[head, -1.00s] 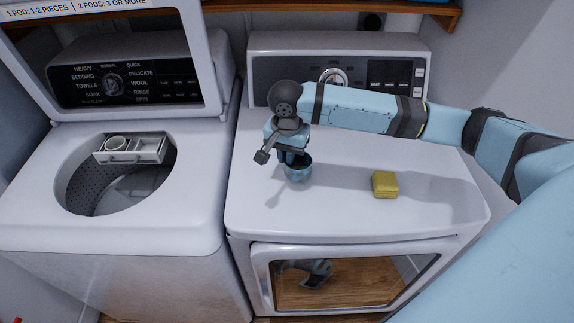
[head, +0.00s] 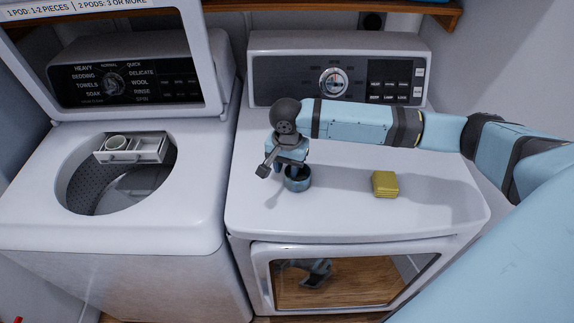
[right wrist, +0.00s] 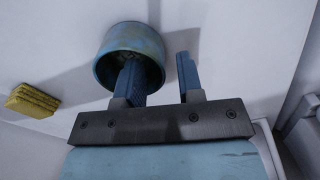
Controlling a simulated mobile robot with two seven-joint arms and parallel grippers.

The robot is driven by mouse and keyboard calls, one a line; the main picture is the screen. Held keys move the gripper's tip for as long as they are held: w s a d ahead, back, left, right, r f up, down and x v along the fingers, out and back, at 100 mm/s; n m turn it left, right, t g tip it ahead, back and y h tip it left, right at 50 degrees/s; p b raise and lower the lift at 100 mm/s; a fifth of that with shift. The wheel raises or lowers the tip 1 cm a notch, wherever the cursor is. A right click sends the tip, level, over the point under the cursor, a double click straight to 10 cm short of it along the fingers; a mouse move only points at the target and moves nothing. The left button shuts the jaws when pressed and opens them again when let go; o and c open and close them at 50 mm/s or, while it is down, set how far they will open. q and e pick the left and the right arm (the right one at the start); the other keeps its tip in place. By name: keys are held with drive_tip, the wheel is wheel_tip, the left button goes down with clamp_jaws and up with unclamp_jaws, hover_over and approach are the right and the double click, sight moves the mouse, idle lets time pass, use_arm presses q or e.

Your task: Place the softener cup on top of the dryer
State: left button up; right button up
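The small blue-grey cup (head: 298,184), which I take for the softener cup, appears to stand on the dryer top (head: 350,222), left of its middle. It also shows in the right wrist view (right wrist: 125,40), its open mouth toward the camera. My right gripper (head: 291,166) is above the cup, pointing down. In the right wrist view its fingers (right wrist: 157,65) are apart, one inside the cup's mouth and the other outside the rim, with a gap beside the wall. My left gripper is not in view.
A yellow sponge (head: 385,184) lies on the dryer, right of the cup. The dryer's control panel (head: 290,75) rises behind. The open washer (head: 40,200) stands left, with a dispenser drawer (head: 145,155) pulled out. The dryer's front top is clear.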

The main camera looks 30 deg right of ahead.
drive_tip(key=shift+r, duration=0.3)
wheel_tip(320, 180, up, 12)
drive_tip(key=shift+f, duration=0.15)
idle(0.5)
